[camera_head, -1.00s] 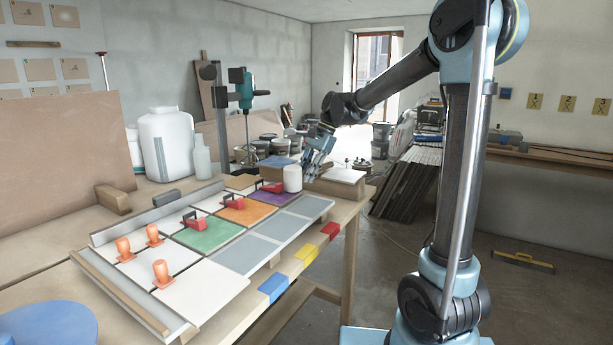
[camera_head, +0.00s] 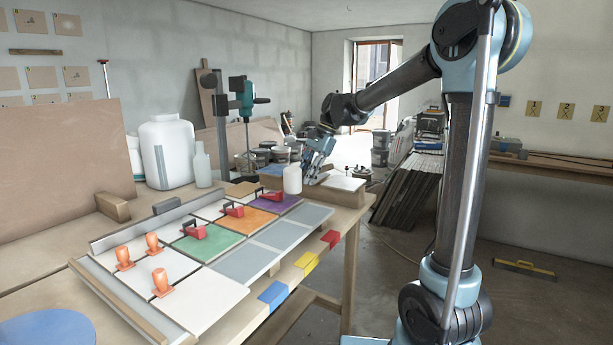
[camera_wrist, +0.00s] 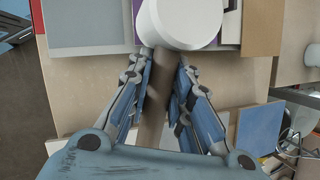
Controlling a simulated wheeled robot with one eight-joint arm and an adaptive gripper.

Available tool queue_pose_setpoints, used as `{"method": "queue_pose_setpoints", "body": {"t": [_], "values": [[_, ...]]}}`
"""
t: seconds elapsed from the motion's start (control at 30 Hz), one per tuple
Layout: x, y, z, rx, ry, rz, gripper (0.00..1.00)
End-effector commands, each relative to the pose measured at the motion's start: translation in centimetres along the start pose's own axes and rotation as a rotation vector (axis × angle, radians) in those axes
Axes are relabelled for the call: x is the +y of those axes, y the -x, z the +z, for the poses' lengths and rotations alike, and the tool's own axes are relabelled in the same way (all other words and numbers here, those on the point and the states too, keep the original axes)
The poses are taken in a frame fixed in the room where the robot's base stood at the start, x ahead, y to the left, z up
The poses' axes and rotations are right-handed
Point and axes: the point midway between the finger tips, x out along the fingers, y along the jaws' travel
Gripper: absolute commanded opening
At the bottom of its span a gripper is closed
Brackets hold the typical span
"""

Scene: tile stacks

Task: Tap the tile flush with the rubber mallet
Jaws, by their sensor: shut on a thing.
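My gripper (camera_head: 306,177) is at the far end of the bench. It is shut on the handle (camera_wrist: 155,95) of the mallet, which runs between the fingers in the wrist view. The mallet's white cylindrical head (camera_head: 292,179) is just beyond the fingertips, near the far edge of the purple tile (camera_head: 274,203). In the wrist view the head (camera_wrist: 180,18) covers part of the purple area. Orange (camera_head: 249,219) and green (camera_head: 204,246) tiles follow in the row, with red-handled pieces on them. I cannot tell which tile sits proud, or whether the head touches anything.
White tiles with orange clips (camera_head: 161,282) lie at the near left. Grey tiles (camera_head: 247,264) line the bench's right side. A topped block (camera_head: 340,184) stands right of the gripper. A white jug (camera_head: 167,152) and a bottle (camera_head: 201,166) stand behind.

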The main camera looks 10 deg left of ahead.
Motion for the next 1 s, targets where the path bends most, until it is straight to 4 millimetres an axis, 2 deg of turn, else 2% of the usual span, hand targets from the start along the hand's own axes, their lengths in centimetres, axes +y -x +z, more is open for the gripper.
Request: {"method": "queue_pose_setpoints", "body": {"t": [0.33, 1.0], "values": [[0.5, -2.3, -1.0, 0.000, 0.000, 0.000, 0.00], [0.5, -2.3, -1.0, 0.000, 0.000, 0.000, 0.00]]}}
